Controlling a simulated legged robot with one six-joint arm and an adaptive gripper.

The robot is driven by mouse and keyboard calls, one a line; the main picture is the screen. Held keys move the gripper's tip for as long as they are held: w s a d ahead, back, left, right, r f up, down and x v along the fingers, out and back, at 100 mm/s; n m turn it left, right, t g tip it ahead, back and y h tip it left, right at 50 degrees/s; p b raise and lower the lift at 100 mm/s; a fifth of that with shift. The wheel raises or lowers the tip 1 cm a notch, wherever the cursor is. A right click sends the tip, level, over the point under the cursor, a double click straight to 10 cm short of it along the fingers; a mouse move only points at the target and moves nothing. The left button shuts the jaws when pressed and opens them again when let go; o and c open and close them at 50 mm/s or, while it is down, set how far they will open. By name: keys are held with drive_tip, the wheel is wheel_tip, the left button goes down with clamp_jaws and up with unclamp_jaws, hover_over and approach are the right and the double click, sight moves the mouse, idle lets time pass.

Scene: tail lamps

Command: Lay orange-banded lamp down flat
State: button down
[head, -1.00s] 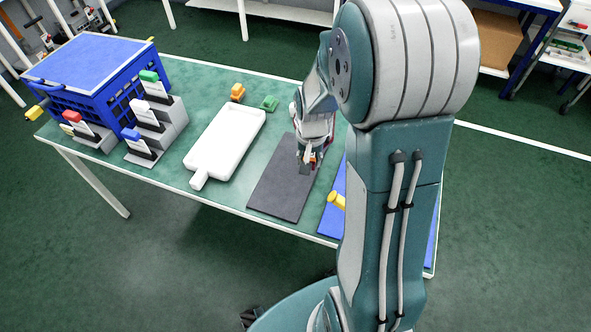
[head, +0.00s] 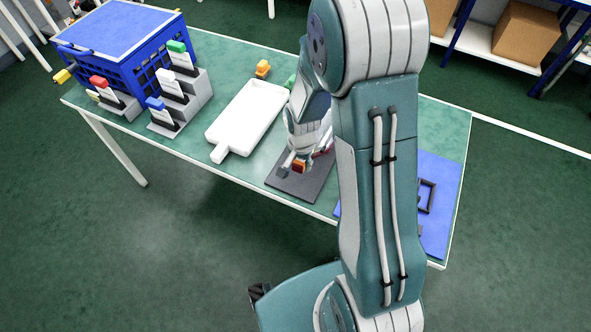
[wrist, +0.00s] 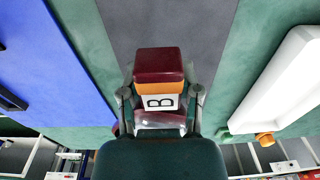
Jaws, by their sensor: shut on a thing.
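The orange-banded lamp (wrist: 158,72) has a dark red end, an orange band and a white face marked B. In the wrist view its dark red end points away from the palm. My gripper (wrist: 162,100) is shut on it, with one finger on each side. In the head view my gripper (head: 297,158) is over the dark grey mat (head: 304,188), and a small orange-and-red part of the lamp (head: 300,166) shows at the fingertips. I cannot tell whether the lamp touches the mat. My gripper hides part of the lamp.
A white tray (head: 243,120) lies left of the mat. A blue mat (head: 440,200) with a black frame (head: 427,196) lies to the right, partly behind my arm. A blue crate (head: 115,55) and grey stepped stands (head: 187,105) with coloured blocks fill the table's left end.

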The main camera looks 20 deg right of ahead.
sight(295, 178)
drive_tip(key=shift+w+a+f, duration=0.4)
drive_tip(key=shift+a+f, duration=0.25)
drive_tip(key=shift+f, duration=0.05)
wheel_tip(295, 178, down, 4)
drive_tip(key=shift+w+r, duration=0.15)
drive_tip(key=shift+r, duration=0.05)
drive_tip(key=shift+c, duration=1.5)
unclamp_jaws()
drive_tip(key=r, duration=1.2)
drive_tip(key=shift+s+a+r, duration=0.15)
drive_tip(key=shift+s+a, duration=0.05)
drive_tip(key=shift+s, duration=0.15)
drive_tip(key=s+a+r+n+t, duration=0.1)
drive_tip(key=s+r+n+t, duration=0.4)
drive_tip(key=s+r, duration=1.2)
drive_tip(key=shift+s+a+r+n, duration=0.25)
drive_tip(key=shift+a+r+n, duration=0.1)
drive_tip(key=shift+r+n, duration=1.85)
